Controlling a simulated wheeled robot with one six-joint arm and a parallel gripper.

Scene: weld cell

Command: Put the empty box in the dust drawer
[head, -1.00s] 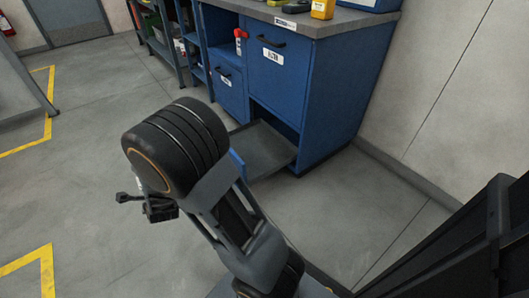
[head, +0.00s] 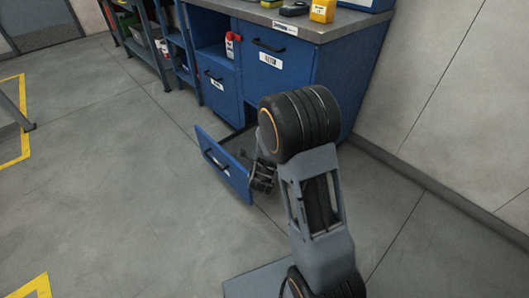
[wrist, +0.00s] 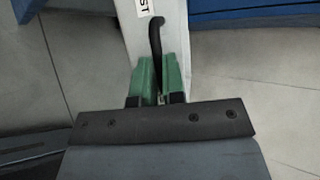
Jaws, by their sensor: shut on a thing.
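My gripper (head: 263,178) is beside the right end of the open drawer's blue front (head: 222,165) in the head view. In the wrist view its green fingers (wrist: 164,85) are shut on a black handle (wrist: 157,38).
The blue cabinet (head: 345,85) has a shut drawer with a white label above the open one. A red and white bottle (head: 231,45) stands in an open shelf. Yellow items (head: 322,11) lie on the worktop. The floor (head: 130,210) at left is clear.

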